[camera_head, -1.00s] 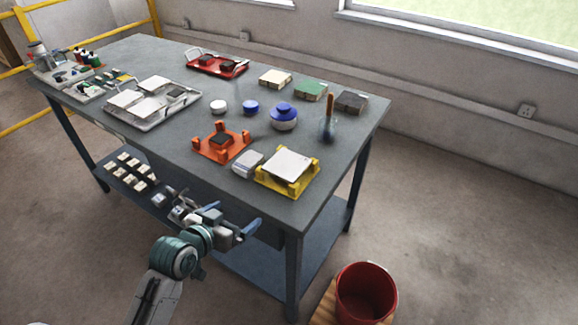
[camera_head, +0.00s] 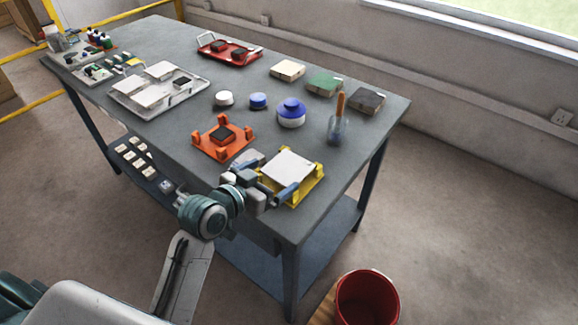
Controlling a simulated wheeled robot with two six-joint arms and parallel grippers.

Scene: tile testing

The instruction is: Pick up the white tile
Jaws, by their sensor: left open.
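A white tile (camera_head: 291,165) lies flat on a yellow holder (camera_head: 303,194) at the near right of the table. My left gripper (camera_head: 270,177) is open and empty at the tile's near left side, with a finger overlapping the holder's front edge in the picture. I cannot tell whether it touches the tile or holder. Other white tiles (camera_head: 149,95) lie on a light tray (camera_head: 186,98) at the back left. My right gripper is out of view.
An orange holder (camera_head: 242,146) with a dark piece stands left of the gripper. A blue-lidded jar (camera_head: 291,115) and a brush in a glass (camera_head: 337,131) stand behind. A red bucket (camera_head: 367,300) is on the right, below the table.

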